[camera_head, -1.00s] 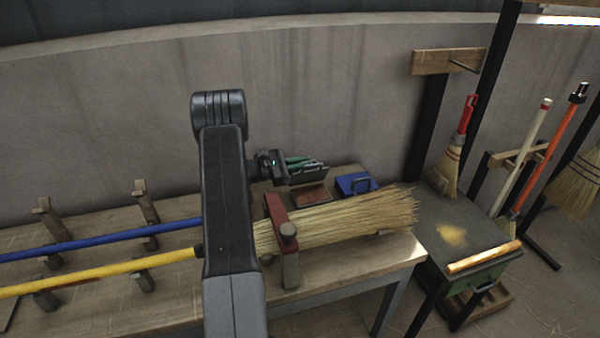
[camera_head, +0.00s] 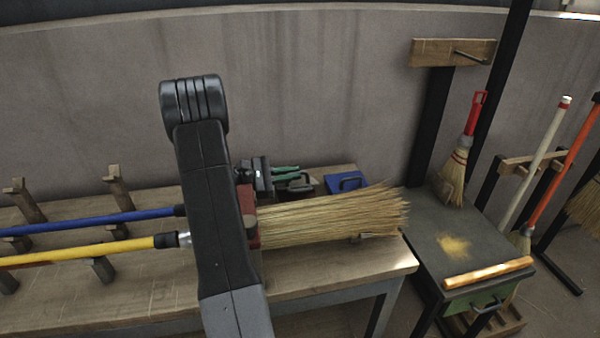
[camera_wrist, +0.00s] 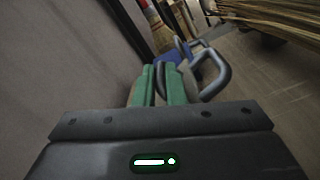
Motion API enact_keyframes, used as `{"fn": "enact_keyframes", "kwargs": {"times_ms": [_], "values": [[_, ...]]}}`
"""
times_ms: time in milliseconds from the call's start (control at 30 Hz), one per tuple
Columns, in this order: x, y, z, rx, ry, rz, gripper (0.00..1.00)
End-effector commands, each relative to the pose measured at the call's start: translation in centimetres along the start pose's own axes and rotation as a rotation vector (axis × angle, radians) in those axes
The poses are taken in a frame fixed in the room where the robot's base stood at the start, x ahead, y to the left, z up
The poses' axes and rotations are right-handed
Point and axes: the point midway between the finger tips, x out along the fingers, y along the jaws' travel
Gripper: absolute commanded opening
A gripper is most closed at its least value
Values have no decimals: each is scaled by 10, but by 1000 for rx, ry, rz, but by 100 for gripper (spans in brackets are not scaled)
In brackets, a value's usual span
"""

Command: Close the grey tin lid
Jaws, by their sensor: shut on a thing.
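The grey tin lid (camera_head: 303,188) is on the bench in the head view, mostly behind my arm and the broom bristles. It looks low and roughly flat, and no brown inside of the tin shows. Its curved grey handle (camera_wrist: 222,75) stands up just right of the fingers in the wrist view. My gripper (camera_head: 290,171), with green fingers, is at the lid's handle. It also shows in the wrist view (camera_wrist: 161,85), with something dark between the fingers, seemingly part of the handle. The tin's body is hidden.
A blue lidded tin (camera_head: 346,182) stands just right of the grey one. A broom head (camera_head: 335,217) lies clamped along the bench in front. A dark side table (camera_head: 425,227) stands right of the bench (camera_head: 345,262). The wall (camera_head: 320,90) is close behind.

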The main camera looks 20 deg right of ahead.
Motion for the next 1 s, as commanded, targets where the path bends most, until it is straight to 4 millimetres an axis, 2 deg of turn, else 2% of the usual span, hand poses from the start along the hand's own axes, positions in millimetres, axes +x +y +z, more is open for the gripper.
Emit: {"fn": "enact_keyframes", "kwargs": {"times_ms": [500, 533, 567, 867, 1000], "values": [[-5, -2, 0, -2, -1, -2, 0], [-5, -2, 0, -2, -1, -2, 16], [-5, -2, 0, -2, -1, -1, 19], [-5, -1, 1, 0, -1, -1, 19], [-5, 5, 13, 3, -1, -1, 19]]}}
